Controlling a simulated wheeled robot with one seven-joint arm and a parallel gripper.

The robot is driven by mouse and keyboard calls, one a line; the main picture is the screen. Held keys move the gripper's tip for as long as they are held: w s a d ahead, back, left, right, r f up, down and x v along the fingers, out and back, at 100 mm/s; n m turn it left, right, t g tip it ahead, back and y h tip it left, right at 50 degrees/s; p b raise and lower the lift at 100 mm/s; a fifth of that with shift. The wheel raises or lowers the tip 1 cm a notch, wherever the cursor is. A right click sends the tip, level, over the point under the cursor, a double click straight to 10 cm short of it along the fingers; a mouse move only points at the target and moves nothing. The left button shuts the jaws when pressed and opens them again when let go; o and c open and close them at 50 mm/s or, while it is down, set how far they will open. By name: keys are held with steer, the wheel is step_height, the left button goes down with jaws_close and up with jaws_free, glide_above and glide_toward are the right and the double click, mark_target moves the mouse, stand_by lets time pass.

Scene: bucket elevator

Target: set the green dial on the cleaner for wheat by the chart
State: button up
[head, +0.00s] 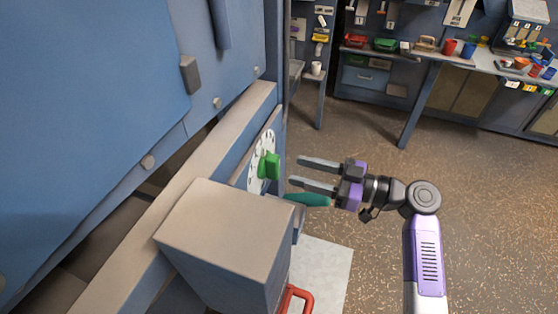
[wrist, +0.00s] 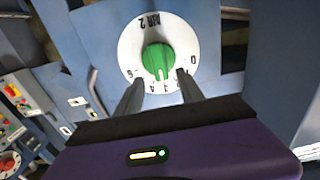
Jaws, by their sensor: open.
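The green dial (head: 268,166) sits on a white numbered disc (head: 254,181) on the side of the blue cleaner (head: 150,120). In the wrist view the green dial (wrist: 158,60) is in the middle of the white disc (wrist: 183,33), which is marked AIR 2 and shows upside down. My gripper (head: 303,172) is open and points at the dial from the right, a short gap away in the head view. In the wrist view its two fingers (wrist: 157,85) stand below and either side of the dial, apart from it. The chart cannot be made out.
A blue box with a tan top (head: 225,225) juts out just below the dial. A teal handle (head: 307,199) lies under my fingers, and a red handle (head: 296,297) is lower down. A cluttered workbench (head: 480,60) stands at the back right. The floor between is open.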

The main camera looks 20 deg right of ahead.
mark_target(279, 165)
steer(key=p+x, duration=0.1)
steer(key=x, duration=0.5)
steer(key=shift+p, duration=0.3)
steer(key=shift+f, duration=0.1)
jaws_close()
